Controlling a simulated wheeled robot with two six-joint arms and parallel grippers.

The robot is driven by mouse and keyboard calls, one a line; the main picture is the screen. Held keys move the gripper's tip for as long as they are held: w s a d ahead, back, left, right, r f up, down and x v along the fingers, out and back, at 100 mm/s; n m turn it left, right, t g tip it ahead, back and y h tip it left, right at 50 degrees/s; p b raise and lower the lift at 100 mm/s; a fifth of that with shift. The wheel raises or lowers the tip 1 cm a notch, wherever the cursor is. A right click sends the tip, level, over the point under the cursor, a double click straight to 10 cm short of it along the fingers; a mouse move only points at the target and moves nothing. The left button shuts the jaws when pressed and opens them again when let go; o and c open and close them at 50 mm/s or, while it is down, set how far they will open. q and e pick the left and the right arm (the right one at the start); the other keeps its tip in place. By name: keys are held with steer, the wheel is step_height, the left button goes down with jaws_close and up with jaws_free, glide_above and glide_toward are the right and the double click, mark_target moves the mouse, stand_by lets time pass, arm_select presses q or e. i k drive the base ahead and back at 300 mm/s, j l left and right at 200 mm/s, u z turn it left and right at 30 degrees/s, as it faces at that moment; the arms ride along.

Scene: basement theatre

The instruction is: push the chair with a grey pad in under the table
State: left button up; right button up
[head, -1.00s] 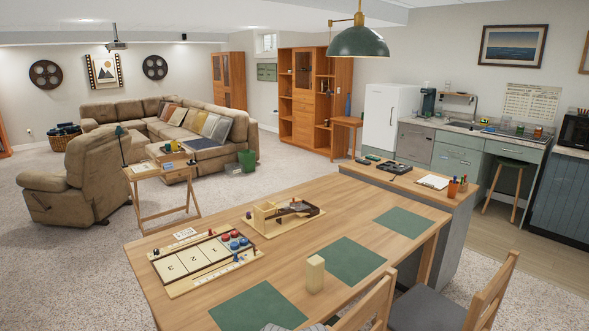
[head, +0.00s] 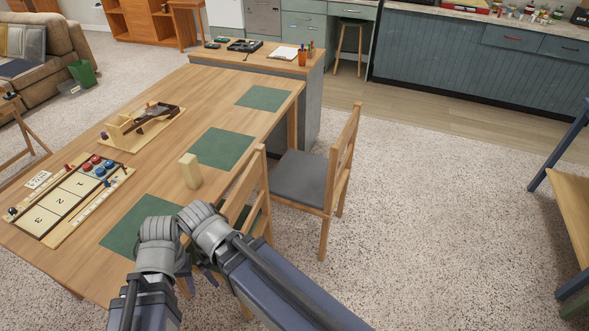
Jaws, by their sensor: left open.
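The chair with the grey pad (head: 300,179) stands upright at the right long side of the wooden table (head: 215,110). Its seat front is close to the table edge, and its wooden back faces right, clear of the table. A second wooden chair (head: 243,190) stands nearer me at the same side; my arms hide much of it. My left gripper (head: 198,276) shows only in part as dark pieces below my grey arm joints, near the second chair. It is open and apart from the grey-pad chair. I cannot make out my right gripper.
Green mats (head: 220,148), a pale block (head: 190,171) and board games (head: 70,200) lie on the table. A grey-sided cabinet (head: 300,66) adjoins its far end. Carpet (head: 430,200) right of the chairs is clear up to a wooden bench (head: 572,215) at the right edge.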

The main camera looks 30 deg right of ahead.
mark_target(312, 184)
steer(key=l, duration=0.45)
steer(key=i+l+z, duration=0.15)
steer(key=l, duration=0.75)
steer(key=i+l+z, duration=0.1)
steer(key=l, duration=0.35)
steer(key=i+l, duration=0.1)
steer(key=l, duration=0.3)
steer(key=i+l+z, duration=0.15)
steer(key=l, duration=0.75)
steer(key=i+z, duration=0.05)
